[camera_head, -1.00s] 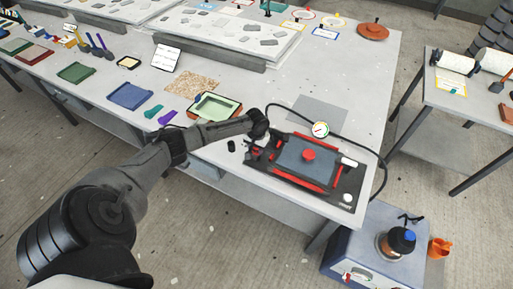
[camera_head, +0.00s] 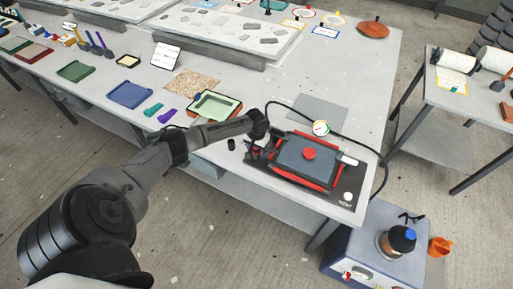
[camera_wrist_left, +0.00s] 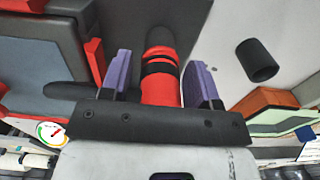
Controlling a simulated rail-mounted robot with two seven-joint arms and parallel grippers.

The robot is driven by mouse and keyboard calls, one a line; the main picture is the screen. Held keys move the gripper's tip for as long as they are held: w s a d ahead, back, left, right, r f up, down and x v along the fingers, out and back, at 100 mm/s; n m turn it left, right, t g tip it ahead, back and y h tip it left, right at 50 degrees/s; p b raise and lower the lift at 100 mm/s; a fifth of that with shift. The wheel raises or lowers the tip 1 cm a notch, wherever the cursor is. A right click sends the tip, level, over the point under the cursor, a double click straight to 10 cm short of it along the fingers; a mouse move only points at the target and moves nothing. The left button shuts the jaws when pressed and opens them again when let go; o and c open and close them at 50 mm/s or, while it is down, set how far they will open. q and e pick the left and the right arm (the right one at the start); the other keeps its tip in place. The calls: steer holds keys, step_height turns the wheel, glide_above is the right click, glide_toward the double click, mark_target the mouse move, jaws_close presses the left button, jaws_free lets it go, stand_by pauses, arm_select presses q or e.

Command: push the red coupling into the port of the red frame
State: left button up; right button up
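The red coupling (camera_wrist_left: 160,85), with dark rings, lies between the two purple fingers of my left gripper (camera_wrist_left: 160,80) in the left wrist view. A narrow gap shows at its left side, so the fingers look open around it. In the head view my left gripper (camera_head: 258,150) is low at the left end of the red frame (camera_head: 300,182), and the coupling is hard to make out there. The port cannot be made out. My right gripper is out of view.
A round gauge (camera_head: 320,128) and a black hose (camera_head: 372,148) are beside the frame. A blue box with a pump (camera_head: 400,240) stands below the table's right corner.

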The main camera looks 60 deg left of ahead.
arm_select(q)
steer(key=shift+o, duration=0.9)
step_height(320, 180, up, 14)
steer(key=p, duration=0.1)
steer(key=shift+f, duration=0.1)
stand_by(0.5)
